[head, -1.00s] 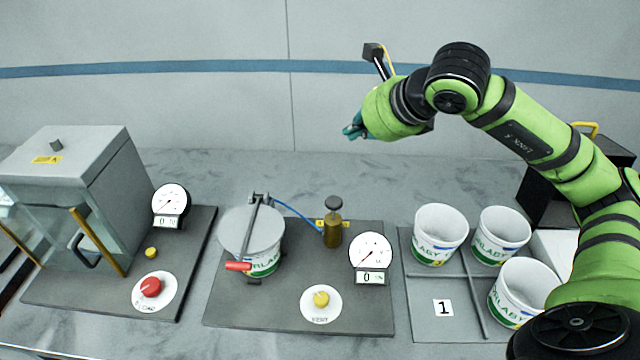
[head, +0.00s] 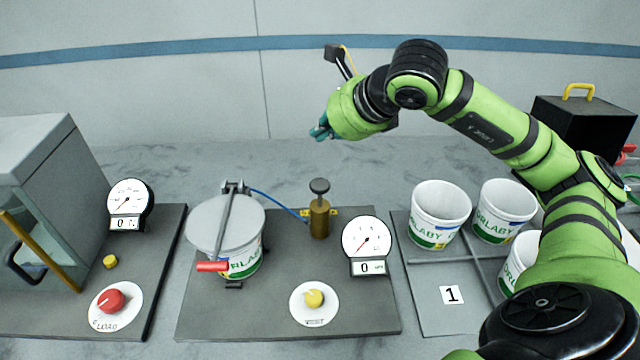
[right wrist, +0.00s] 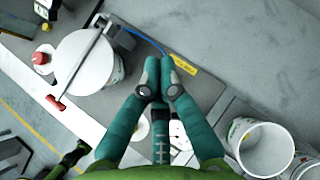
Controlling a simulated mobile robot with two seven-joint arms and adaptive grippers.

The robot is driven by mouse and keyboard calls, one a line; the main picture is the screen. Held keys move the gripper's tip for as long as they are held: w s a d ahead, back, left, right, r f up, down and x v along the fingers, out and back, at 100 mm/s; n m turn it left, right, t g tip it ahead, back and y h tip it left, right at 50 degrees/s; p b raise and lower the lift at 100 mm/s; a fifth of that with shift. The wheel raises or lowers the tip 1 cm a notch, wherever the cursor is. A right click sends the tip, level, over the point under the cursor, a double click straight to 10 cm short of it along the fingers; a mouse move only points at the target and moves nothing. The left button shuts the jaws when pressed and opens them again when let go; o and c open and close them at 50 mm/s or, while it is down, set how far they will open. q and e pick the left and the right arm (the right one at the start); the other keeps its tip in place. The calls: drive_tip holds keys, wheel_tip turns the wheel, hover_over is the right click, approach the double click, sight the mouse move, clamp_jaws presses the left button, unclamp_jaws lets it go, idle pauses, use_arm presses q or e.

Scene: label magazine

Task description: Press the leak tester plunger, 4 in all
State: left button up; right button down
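The leak tester plunger (head: 320,187) is a dark round knob on a rod above a brass cylinder (head: 320,220), standing upright with the rod showing. A blue hose runs from the cylinder to the lidded pot (head: 241,265) under a grey clamp lid (head: 226,226). The tester's gauge (head: 367,238) reads 0. My right gripper (head: 321,128) shows above and behind the plunger in the head view, apart from it. In the right wrist view its teal fingers (right wrist: 159,78) are together with nothing seen between them; they hide the plunger. My left gripper is not seen.
A yellow knob (head: 314,298) sits in front on the tester base. At left are a glass-fronted chamber (head: 50,170), a second gauge (head: 127,204) and a red knob (head: 110,300). White labelled pots (head: 440,213) stand in a divided tray (head: 432,312) at right.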

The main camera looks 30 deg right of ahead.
sight(323, 186)
wheel_tip(323, 186, down, 4)
drive_tip(key=b, duration=0.2)
drive_tip(key=shift+b, duration=0.35)
wheel_tip(323, 186, down, 4)
drive_tip(key=b, duration=0.3)
drive_tip(key=shift+f+b, duration=0.2)
drive_tip(key=shift+b, duration=0.2)
drive_tip(key=shift+f+b, duration=0.25)
drive_tip(key=shift+b, duration=0.05)
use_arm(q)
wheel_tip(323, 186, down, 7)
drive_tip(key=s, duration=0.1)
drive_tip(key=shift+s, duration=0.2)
use_arm(e)
drive_tip(key=shift+r, duration=0.1)
use_arm(q)
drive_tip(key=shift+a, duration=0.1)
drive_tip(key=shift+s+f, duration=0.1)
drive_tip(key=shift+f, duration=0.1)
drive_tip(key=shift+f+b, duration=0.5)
drive_tip(key=shift+b, duration=0.05)
use_arm(e)
drive_tip(key=shift+f, duration=0.45)
